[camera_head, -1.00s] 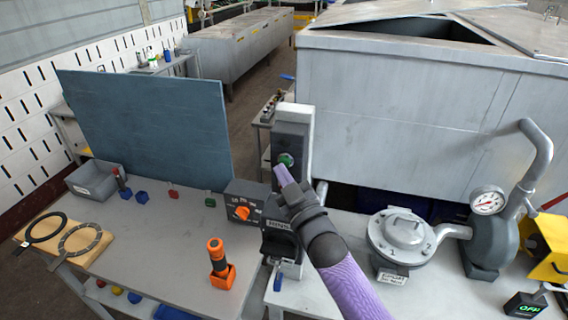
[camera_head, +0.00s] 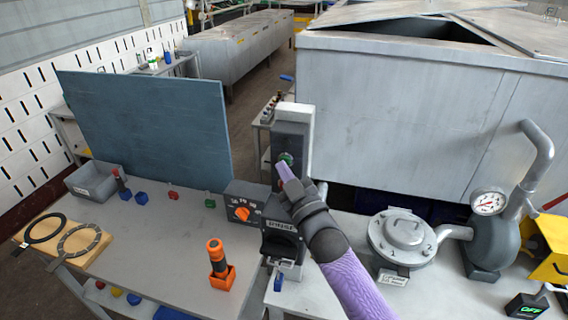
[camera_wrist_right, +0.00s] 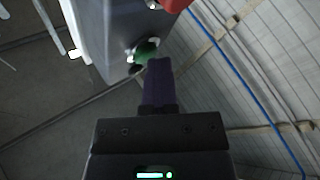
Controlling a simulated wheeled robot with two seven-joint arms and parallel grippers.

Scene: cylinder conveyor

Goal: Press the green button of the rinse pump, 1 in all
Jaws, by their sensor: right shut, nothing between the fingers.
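The green button (camera_head: 285,158) is on the front of an upright grey housing (camera_head: 293,128) at the middle of the head view. It also shows in the right wrist view (camera_wrist_right: 146,50), on the grey housing's face, with a red part above it to the right. My right gripper (camera_head: 284,172) is shut and empty, its tip just below and in front of the button. In the right wrist view the shut fingers (camera_wrist_right: 159,66) reach close to the button's lower edge; I cannot tell whether they touch it. My left gripper is not in view.
An orange-knobbed control box (camera_head: 243,203) stands left of the housing. An orange-handled tool (camera_head: 217,262) stands on the left table. A grey round-lidded vessel (camera_head: 402,233), a pressure gauge (camera_head: 489,202) and a small "OFF" display (camera_head: 527,306) are on the right. A blue panel (camera_head: 147,125) stands behind.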

